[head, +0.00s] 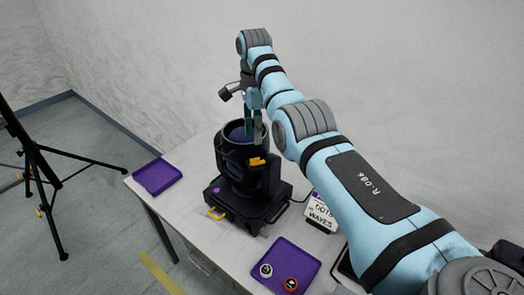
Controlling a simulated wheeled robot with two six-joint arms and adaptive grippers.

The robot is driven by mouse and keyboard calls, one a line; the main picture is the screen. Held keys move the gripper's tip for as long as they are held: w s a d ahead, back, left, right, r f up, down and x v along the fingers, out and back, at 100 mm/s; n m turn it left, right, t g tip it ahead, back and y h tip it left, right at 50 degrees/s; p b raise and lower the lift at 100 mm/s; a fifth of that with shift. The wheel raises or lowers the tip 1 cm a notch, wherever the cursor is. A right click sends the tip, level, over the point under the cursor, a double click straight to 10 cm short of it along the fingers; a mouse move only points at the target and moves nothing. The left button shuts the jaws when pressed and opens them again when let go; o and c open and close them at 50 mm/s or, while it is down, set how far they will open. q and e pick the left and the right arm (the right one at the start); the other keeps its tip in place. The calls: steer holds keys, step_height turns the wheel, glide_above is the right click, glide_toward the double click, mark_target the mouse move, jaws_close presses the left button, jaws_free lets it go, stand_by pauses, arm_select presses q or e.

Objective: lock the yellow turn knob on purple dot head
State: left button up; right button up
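The black moving-head light (232,160) stands upright on the table, its round lens opening facing up. A purple dot (217,190) marks its base. A yellow turn knob (257,161) sits on the side of the head near the yoke arm. My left gripper is out of view.
An empty purple tray (157,177) lies at the table's left end. Another purple tray (287,252) at the front holds two small round items. A card reading "DOTS WAVES" (322,212) stands right of the light. A black tripod (45,178) is on the floor at left.

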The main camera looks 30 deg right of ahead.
mark_target(257, 161)
steer(key=f, duration=0.7)
steer(key=shift+w+a+f, duration=0.2)
steer(key=shift+w+f, duration=0.05)
steer(key=shift+f, duration=0.05)
steer(key=shift+s+d+f, duration=0.1)
steer(key=shift+s+f, duration=0.05)
steer(key=shift+f, duration=0.3)
jaws_close()
